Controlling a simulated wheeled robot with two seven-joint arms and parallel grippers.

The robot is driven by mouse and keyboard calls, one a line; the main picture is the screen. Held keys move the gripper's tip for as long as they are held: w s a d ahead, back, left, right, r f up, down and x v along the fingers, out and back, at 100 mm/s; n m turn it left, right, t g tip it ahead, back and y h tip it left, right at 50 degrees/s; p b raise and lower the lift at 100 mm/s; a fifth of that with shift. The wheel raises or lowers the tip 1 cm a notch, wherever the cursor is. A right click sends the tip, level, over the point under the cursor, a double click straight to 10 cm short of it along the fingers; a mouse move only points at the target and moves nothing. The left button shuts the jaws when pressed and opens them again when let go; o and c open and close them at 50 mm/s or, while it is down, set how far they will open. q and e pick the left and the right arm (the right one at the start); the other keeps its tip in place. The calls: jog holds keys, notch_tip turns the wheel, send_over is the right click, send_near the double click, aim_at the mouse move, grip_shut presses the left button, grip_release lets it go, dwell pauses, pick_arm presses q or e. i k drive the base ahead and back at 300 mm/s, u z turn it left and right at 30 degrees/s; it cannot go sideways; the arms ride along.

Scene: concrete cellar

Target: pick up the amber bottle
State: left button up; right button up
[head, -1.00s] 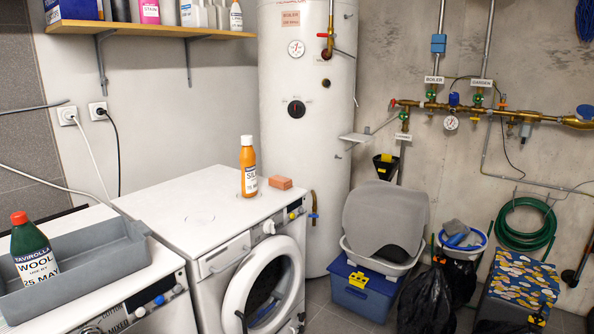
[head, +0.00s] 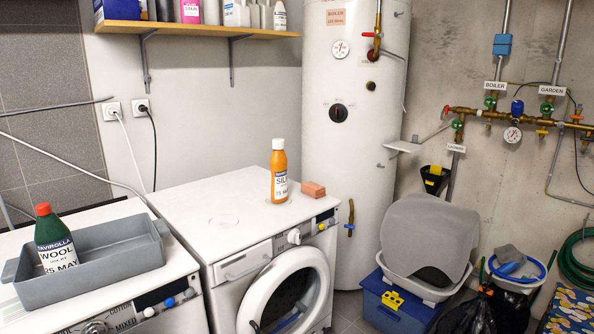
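The amber bottle (head: 279,172) stands upright on top of the white front-loading washing machine (head: 190,200), towards its back right. It has a white cap and a pale label with dark lettering that is only partly readable. A small reddish-brown block (head: 313,189) lies just to its right. Neither of my grippers shows in the head view, so their state is hidden.
A green bottle (head: 55,237) with a red cap stands in a grey tray (head: 110,257) on the left machine. A shelf (head: 200,33) with several containers hangs above. The boiler (head: 345,120) rises behind. The washer top's middle is clear.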

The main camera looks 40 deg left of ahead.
aim_at(278, 161)
jog(key=i, duration=2.1)
jog(key=u, duration=3.3)
